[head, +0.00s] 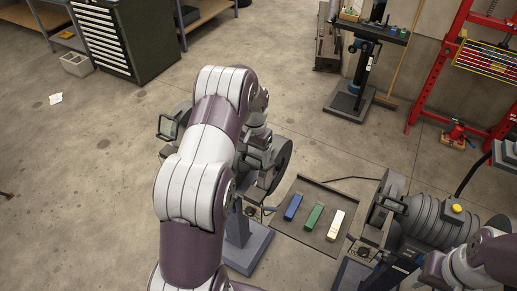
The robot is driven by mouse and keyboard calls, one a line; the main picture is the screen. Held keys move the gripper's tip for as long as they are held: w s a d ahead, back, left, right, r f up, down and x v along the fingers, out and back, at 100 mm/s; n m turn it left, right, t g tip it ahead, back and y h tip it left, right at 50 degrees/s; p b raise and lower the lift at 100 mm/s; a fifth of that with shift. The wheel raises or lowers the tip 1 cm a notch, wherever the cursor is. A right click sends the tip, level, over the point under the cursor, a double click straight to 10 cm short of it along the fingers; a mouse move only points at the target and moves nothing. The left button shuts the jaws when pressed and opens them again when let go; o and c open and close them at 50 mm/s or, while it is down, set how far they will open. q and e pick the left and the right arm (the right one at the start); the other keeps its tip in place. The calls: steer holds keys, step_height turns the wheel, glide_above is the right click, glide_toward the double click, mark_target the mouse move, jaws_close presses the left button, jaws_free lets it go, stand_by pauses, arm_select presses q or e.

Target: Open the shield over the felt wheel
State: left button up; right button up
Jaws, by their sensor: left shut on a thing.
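My left arm reaches up the middle of the head view and bends down to the left gripper (260,158), which is partly hidden by the arm. It is shut at the left-hand end of the machine, close beside a dark round wheel part (281,163). I take the held thing to be the shield's edge, but the grip itself is hidden. A framed clear pane (169,127) shows to the left of the arm. My right arm comes in at the lower right; its fingers cannot be made out.
A dark tray (317,251) holds a blue bar (293,207), a green bar (313,217) and a pale bar (335,225). Right of it stands a grey motor housing (430,222) with a yellow button (457,208).

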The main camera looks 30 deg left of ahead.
arm_select(q)
steer(key=shift+d+f, duration=0.1)
steer(key=shift+d, duration=0.05)
arm_select(e)
steer(key=shift+w, duration=0.1)
arm_select(q)
steer(key=shift+s, duration=0.1)
steer(key=o, duration=1.3)
steer(key=shift+w+d, duration=0.1)
steer(key=shift+w, duration=0.1)
arm_select(e)
steer(key=shift+w+d, duration=0.15)
steer(key=shift+w, duration=0.05)
steer(key=shift+f, duration=0.1)
